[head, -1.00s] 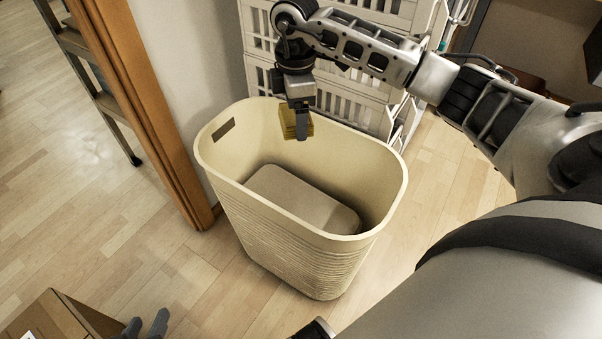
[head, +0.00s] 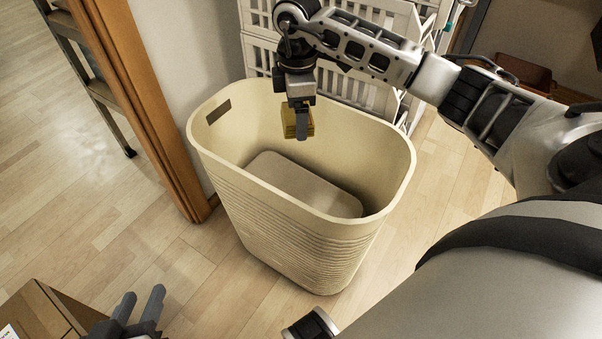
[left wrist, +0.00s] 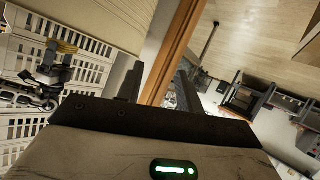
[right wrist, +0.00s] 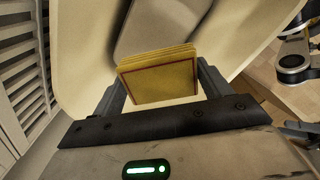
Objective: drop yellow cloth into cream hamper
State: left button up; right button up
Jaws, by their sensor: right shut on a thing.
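The cream hamper (head: 300,245) stands on the floor in the middle of the head view, its top open. The folded yellow cloth (head: 290,124) is held over the hamper's opening, toward its back side. My right gripper (head: 302,130) is shut on the cloth. In the right wrist view the cloth (right wrist: 160,80) sits between both fingers, with the hamper's inside (right wrist: 90,50) beyond it. My left gripper (head: 141,303) is at the lower left of the head view, left of the hamper, with its fingers apart and empty. Those fingers also show apart in the left wrist view (left wrist: 158,85).
A grey-beige block-like shape (head: 305,185) lies at the hamper's bottom. White slatted crates (head: 345,85) stand behind the hamper. A wooden post (head: 150,110) rises at its left. A cardboard box (head: 40,310) is at the lower left. Floor in front is clear.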

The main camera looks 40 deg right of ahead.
jog(key=o, duration=1.1)
pick_arm(q)
jog(key=f+g+p, duration=0.1)
jog(key=p, duration=0.1)
jog(key=a+f+g+y+p, duration=0.1)
jog(key=p, duration=0.1)
jog(key=shift+s+a+p, duration=0.25)
jog(key=shift+s+p, duration=0.05)
pick_arm(e)
notch_tip(320, 180, up, 16)
jog(key=shift+r, duration=0.1)
pick_arm(q)
jog(key=shift+s+f, duration=0.1)
